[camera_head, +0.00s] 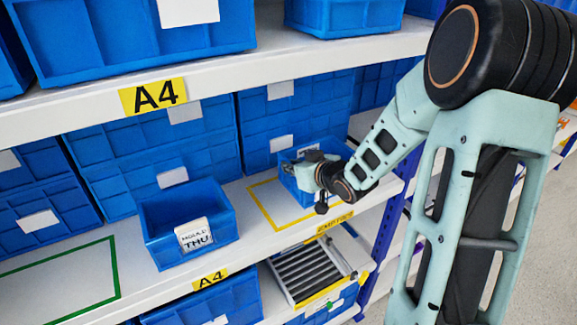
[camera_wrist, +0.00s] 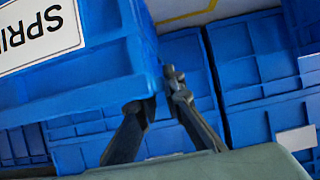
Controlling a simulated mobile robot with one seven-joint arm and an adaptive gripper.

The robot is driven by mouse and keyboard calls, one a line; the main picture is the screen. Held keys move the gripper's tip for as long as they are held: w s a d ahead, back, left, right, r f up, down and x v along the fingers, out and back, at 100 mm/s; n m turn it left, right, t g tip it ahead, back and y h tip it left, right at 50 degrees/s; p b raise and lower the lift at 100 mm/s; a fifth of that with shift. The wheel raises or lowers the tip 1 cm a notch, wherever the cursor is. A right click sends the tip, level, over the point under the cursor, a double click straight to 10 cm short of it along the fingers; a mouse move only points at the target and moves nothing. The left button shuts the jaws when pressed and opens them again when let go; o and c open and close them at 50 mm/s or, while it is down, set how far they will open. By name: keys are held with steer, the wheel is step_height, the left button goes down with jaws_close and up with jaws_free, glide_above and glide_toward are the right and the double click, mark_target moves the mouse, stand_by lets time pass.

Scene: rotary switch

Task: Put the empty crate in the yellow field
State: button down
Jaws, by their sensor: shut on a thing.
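A blue crate (camera_head: 290,183) is at the yellow field (camera_head: 268,216) on the middle shelf, partly hidden by my gripper (camera_head: 305,170). My gripper is shut on its wall. In the wrist view the two fingers (camera_wrist: 160,100) pinch the edge of the held crate (camera_wrist: 105,80), whose label begins "SPRI". I cannot tell whether the crate rests on the shelf or hangs just above it, nor see its inside well. Part of the yellow outline shows bare in front and to the left of it. A second blue crate (camera_head: 160,235), labelled "THU", stands to the left.
An empty green-outlined field (camera_head: 117,268) lies at the left of the shelf. Large blue bins (camera_head: 150,145) line the back. The upper shelf edge (camera_head: 250,68) runs above. A roller tray (camera_head: 310,270) and more bins sit below; a blue rack post is at the right.

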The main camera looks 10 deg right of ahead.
steer(key=shift+r, duration=0.1)
steer(key=c, duration=2)
jaws_free()
steer(key=shift+c, duration=0.2)
steer(key=shift+s+d+r, duration=0.1)
steer(key=shift+s, duration=0.05)
steer(key=p+v, duration=0.2)
steer(key=v, duration=0.9)
steer(key=shift+s, duration=0.35)
steer(key=shift+w+d, duration=0.1)
steer(key=shift+d, duration=0.05)
